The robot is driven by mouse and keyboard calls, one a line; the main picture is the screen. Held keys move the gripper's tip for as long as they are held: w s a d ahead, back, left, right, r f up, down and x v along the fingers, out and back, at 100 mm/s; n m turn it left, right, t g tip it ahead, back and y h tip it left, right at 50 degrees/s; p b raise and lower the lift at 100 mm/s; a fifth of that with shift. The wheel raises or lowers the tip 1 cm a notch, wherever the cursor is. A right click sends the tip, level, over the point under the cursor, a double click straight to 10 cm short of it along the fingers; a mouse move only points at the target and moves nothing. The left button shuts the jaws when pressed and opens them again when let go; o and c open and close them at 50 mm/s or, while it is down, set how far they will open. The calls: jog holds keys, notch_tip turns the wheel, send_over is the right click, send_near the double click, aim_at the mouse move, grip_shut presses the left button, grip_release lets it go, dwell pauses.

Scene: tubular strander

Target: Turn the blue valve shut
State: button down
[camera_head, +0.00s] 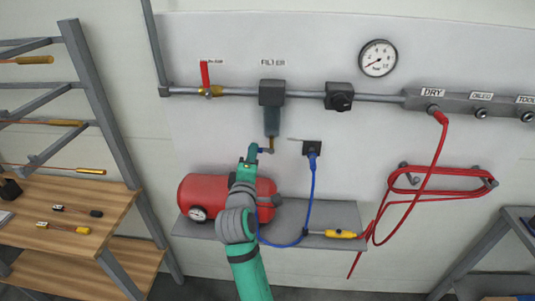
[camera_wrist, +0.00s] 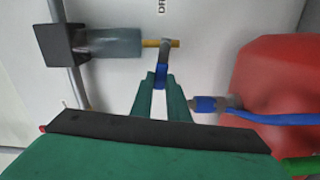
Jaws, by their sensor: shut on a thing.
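The blue valve handle (camera_wrist: 160,75) is on the short drain fitting under the filter. In the wrist view it lies between the tips of my gripper (camera_wrist: 160,86), which is shut on it. A grey lever part joins the handle to the brass stem (camera_wrist: 162,43). In the head view my gripper (camera_head: 256,152) reaches up to the handle (camera_head: 265,150), just below the filter (camera_head: 271,108). The filter also shows in the wrist view (camera_wrist: 110,43), lying sideways. My fingers partly cover the handle.
A red tank (camera_head: 200,188) stands on a grey shelf behind my arm. A blue hose (camera_head: 312,190) hangs close to the right of my gripper from a black socket (camera_head: 312,148). A red-handled valve (camera_head: 206,78) is on the pipe at upper left. A red hose (camera_head: 440,150) hangs farther right.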

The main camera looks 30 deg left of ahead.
jog(key=shift+a+f, duration=0.1)
dwell(0.4)
jog(key=c, duration=1.7)
grip_release()
jog(key=v, duration=1.1)
